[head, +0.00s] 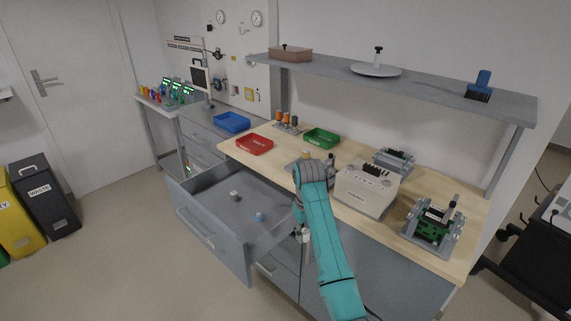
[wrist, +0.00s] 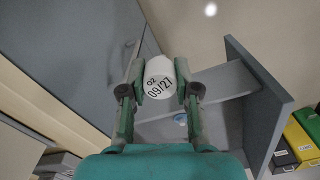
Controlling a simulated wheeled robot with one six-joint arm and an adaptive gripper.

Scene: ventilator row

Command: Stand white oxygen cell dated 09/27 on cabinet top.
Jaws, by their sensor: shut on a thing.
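The white oxygen cell (wrist: 159,77), marked "O2 09/27", is between the two fingers of my gripper (wrist: 160,92) in the wrist view. The gripper is shut on it, with the printed end facing the camera. In the head view my gripper (head: 305,236) hangs at the right side of the open drawer, in front of the bench, partly hidden by my arm. A grey-topped cabinet (head: 206,121) stands at the back left, beside the wooden bench.
The open grey drawer (head: 206,229) holds a dark cell with a pale top (head: 234,196) and a blue cell (head: 260,217). The wooden bench (head: 240,148) bears a red tray (head: 255,145), a green tray (head: 321,138) and devices. A blue tray (head: 232,122) sits on the cabinet.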

